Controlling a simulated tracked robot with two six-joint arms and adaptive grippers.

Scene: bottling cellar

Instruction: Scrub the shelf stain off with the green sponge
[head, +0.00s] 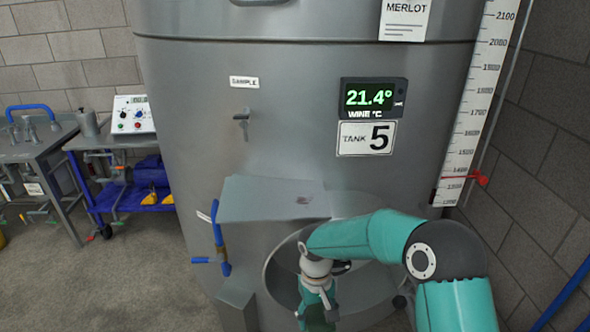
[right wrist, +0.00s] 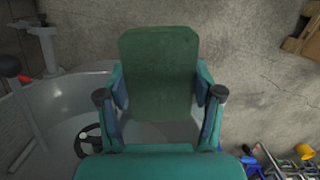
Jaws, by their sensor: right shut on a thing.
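The green sponge (right wrist: 160,72) is held between the two fingers of my right gripper (right wrist: 160,88) in the right wrist view. In the head view my right gripper (head: 318,312) points down in front of the tank's round opening, below and right of the shelf, and the sponge is hard to make out there. The grey shelf (head: 258,197) juts from the front of the tank. A small dark reddish stain (head: 304,199) lies on its top near the right end. The sponge is apart from the stain. My left gripper is not in view.
The large steel tank (head: 290,120) fills the middle, with a display (head: 373,98) and a level scale (head: 478,110). A blue-handled valve (head: 220,240) sits just left below the shelf. Work carts (head: 110,140) stand at the left. The space above the shelf is clear.

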